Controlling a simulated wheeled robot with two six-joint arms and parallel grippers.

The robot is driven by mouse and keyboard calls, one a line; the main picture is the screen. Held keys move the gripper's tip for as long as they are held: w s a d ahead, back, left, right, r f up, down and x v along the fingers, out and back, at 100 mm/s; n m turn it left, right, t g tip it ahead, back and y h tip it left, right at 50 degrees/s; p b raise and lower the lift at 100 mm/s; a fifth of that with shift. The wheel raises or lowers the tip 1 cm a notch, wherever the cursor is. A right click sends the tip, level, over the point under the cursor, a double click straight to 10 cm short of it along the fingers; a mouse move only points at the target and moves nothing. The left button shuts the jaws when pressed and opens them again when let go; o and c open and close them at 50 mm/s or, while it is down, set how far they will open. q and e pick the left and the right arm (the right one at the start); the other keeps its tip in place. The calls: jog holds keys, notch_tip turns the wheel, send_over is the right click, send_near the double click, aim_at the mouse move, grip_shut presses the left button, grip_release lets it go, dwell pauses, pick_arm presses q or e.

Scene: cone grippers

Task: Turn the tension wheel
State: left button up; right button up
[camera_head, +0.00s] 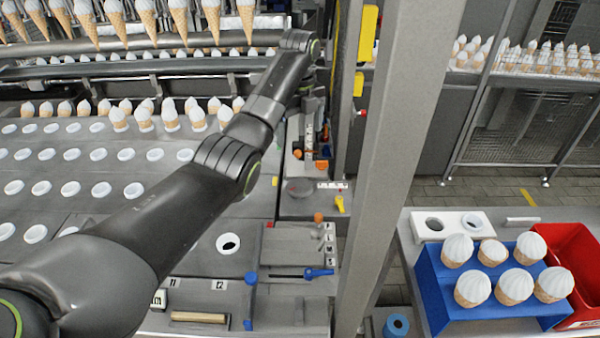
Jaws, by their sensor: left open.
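My left arm reaches from the lower left to the upper middle. My left gripper (311,92) is small and partly hidden at its far end, by the machine's side near the grey post; it is open, and I see nothing held in it. I cannot clearly make out the tension wheel; it may be hidden behind my wrist or the gripper. Below the gripper are orange knobs (321,164) and a dark round disc (299,188) on the machine's edge. My right gripper is not in view.
A grey post (395,150) stands close to the right of my gripper. Cones hang in rows above the perforated plate (60,175). A yellow lever (340,204) and a blue handle (318,273) sit on the near panel. A blue cone stand (436,295) and red bin (592,258) are at right.

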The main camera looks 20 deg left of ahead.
pick_arm(q)
notch_tip(320, 180, down, 2)
jog(key=f+b, duration=0.1)
jog(key=b, duration=0.2)
send_over(300, 185)
notch_tip(300, 185, down, 6)
jog(key=shift+f, duration=0.25)
notch_tip(300, 185, down, 8)
jog(key=shift+r+p, duration=0.2)
jog(key=shift+p, duration=0.1)
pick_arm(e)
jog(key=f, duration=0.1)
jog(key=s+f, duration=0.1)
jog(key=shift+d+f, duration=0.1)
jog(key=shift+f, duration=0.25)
pick_arm(q)
jog(key=shift+c, duration=0.3)
jog(key=c, duration=0.9)
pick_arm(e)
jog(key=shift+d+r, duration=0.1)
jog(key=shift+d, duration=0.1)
